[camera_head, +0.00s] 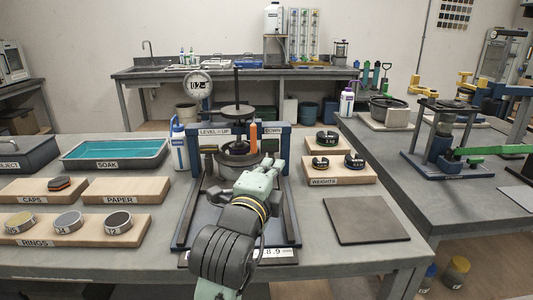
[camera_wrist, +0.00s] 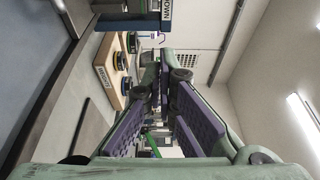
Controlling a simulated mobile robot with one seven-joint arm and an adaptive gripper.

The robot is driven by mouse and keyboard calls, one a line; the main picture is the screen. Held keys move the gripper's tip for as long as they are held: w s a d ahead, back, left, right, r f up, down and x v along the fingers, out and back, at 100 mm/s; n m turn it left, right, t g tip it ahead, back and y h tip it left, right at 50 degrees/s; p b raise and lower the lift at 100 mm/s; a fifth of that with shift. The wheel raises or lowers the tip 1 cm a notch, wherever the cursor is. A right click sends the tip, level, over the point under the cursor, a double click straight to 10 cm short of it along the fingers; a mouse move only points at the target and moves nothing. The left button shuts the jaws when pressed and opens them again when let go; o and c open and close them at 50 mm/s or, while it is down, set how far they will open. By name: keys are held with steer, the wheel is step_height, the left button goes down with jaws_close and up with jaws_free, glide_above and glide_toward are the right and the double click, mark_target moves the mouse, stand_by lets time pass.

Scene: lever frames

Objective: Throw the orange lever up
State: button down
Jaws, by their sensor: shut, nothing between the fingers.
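The orange lever (camera_head: 254,137) stands about upright at the blue lever frame (camera_head: 284,140), between the labels "LEVEL = UP" (camera_head: 214,131) and "DOWN" (camera_head: 273,132). Its lower end is hidden behind the press parts and my gripper. My gripper (camera_head: 268,166) is shut and empty, just below and right of the lever in the head view. I cannot tell whether it touches the lever. In the wrist view my gripper's purple-padded fingers (camera_wrist: 166,72) show, and the "DOWN" label (camera_wrist: 167,10) is at the top edge. I do not see the lever there.
A dark vertical rod (camera_head: 237,88) rises left of the lever, above a round pot (camera_head: 240,162). A weights board (camera_head: 345,178) and a dark flat plate (camera_head: 366,220) lie to the right. Rings (camera_head: 68,221) and a soak tray (camera_head: 115,152) are on the left.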

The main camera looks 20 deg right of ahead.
mark_target(251, 132)
steer(key=p+x, duration=0.3)
steer(key=x, duration=0.6)
steer(key=a, duration=0.1)
steer(key=w+a+p, duration=0.1)
steer(key=a, duration=0.1)
steer(key=shift+w+a+p, duration=0.2)
steer(key=shift+w+p, duration=0.15)
steer(key=shift+w+f+m, duration=0.15)
steer(key=shift+m, duration=0.15)
